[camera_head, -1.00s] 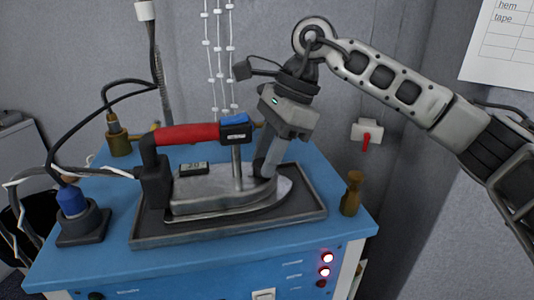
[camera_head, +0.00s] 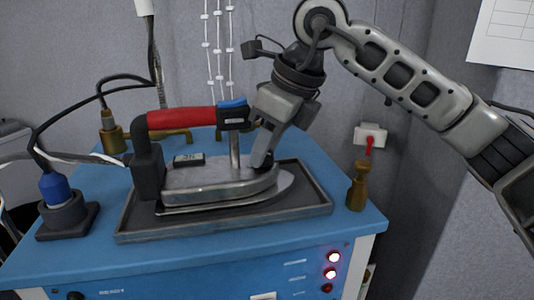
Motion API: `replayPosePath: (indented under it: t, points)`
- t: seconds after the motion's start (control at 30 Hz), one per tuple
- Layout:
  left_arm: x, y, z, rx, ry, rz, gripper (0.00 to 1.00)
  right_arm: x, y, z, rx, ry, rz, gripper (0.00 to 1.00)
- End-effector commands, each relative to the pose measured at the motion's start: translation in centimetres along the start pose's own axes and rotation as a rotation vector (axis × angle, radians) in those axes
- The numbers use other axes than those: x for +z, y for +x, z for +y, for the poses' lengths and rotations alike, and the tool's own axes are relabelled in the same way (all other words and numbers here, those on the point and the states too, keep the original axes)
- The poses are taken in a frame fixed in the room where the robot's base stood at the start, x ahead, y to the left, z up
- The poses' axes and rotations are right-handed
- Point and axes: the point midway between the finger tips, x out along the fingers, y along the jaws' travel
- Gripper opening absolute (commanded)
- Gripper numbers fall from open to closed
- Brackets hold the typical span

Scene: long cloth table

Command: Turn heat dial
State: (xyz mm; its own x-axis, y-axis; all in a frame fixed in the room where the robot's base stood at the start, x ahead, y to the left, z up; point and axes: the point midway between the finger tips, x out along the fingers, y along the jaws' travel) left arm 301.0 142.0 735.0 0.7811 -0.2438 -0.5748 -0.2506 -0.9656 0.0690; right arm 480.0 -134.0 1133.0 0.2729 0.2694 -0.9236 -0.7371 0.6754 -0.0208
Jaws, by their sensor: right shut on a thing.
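A steam iron (camera_head: 215,182) with a red handle (camera_head: 181,118) stands in a dark tray (camera_head: 125,232) on a blue cabinet, its pointed nose to the right. The heat dial looks to be the small dark knob (camera_head: 267,164) on top of the iron near its nose, right of the metal post. It is mostly hidden by my fingers. My right gripper (camera_head: 259,161) comes down from the upper right, fingers tilted, tips at the knob and shut on it. My left gripper is out of view.
A blue-capped plug in a dark base (camera_head: 67,211) stands at the left with cables. Brass fittings (camera_head: 357,188) stand at the right edge and back left. The cabinet front (camera_head: 200,280) has lit red lamps. A wall box with a red lever (camera_head: 370,138) is behind.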

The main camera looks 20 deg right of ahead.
Motion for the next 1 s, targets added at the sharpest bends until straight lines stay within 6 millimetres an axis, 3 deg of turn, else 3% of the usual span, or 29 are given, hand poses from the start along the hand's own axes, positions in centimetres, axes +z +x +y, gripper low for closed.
replayPosePath:
  t: [0.4, 1.0]
  points:
    - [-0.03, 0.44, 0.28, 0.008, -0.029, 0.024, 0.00, 0.07, -0.06, 0.16, -0.086, 0.201, 0.002, 0.08]
    - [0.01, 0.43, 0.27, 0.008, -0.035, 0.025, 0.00, 0.09, -0.14, 0.19, -0.099, 0.237, 0.004, 0.08]
